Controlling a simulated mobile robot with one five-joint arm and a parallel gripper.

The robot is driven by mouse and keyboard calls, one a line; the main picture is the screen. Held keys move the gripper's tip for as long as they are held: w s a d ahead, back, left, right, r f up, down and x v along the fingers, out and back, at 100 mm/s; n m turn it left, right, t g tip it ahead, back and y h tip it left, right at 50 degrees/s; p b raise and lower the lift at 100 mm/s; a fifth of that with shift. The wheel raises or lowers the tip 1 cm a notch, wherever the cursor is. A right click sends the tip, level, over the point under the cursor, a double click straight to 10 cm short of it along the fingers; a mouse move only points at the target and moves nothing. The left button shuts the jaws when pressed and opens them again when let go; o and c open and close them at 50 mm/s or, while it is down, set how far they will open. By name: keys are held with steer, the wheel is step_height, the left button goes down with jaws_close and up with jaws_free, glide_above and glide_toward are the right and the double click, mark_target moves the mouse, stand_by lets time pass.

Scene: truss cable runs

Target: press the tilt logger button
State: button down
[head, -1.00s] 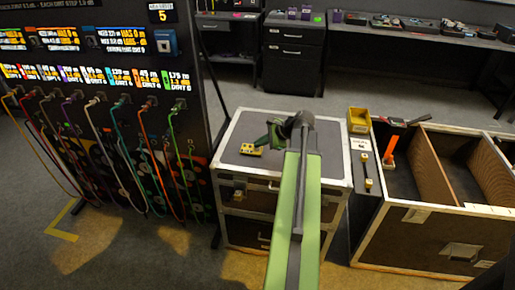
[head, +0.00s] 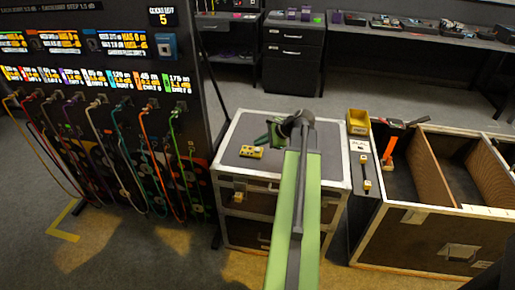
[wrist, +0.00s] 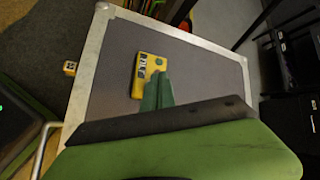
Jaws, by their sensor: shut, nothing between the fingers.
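A small yellow device with dark and pale patches, apparently the tilt logger (head: 251,152), lies on the grey top of a metal-edged case (head: 235,134). It also shows in the wrist view (wrist: 142,88), near the middle of the case top. I cannot make out for sure which patch is its button. My gripper (head: 268,143) is dark green and shut, with nothing in it.
A panel with several coloured cables (head: 110,100) stands at the left. An open wooden crate (head: 425,215) and a narrow stand with a yellow bin (head: 358,116) are at the right. A dark drawer cabinet (head: 294,55) stands behind. The left part of the case top is clear.

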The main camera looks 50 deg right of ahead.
mark_target(259, 150)
steer(key=shift+r, duration=0.1)
step_height(259, 150, up, 5)
steer(key=p, duration=0.5)
stand_by(0.6)
